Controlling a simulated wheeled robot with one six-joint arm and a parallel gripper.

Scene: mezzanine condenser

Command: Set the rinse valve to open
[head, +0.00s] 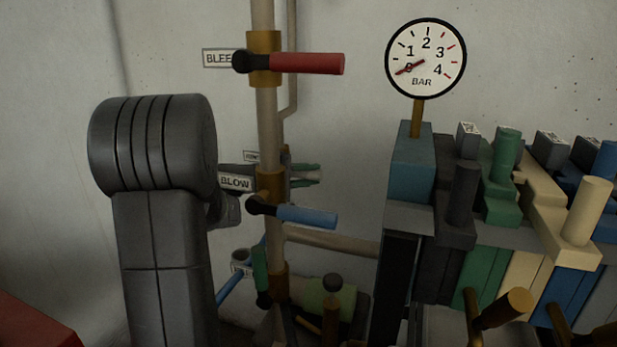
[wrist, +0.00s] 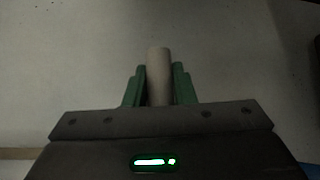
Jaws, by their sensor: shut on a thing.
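My gripper (wrist: 159,90) is shut on a pale, round bar (wrist: 159,65) in the wrist view, with a green finger on each side. The bar looks like a valve handle; its valve body and label are not in that view. In the head view my gripper's green fingers (head: 306,174) point right behind the upright pipe (head: 267,125). The pipe and the blow valve hide much of the gripper, and the held bar cannot be made out there. A small label (head: 251,156) above the gripper is partly covered and too small to read surely, so I cannot confirm it marks the rinse valve.
A red bleed handle (head: 305,63) sticks out right above. A blue blow handle (head: 306,215) sticks out right, close in front of my gripper. A green handle (head: 261,272) hangs lower down. A gauge (head: 426,59) reads near zero. Coloured blocks (head: 500,245) crowd the right.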

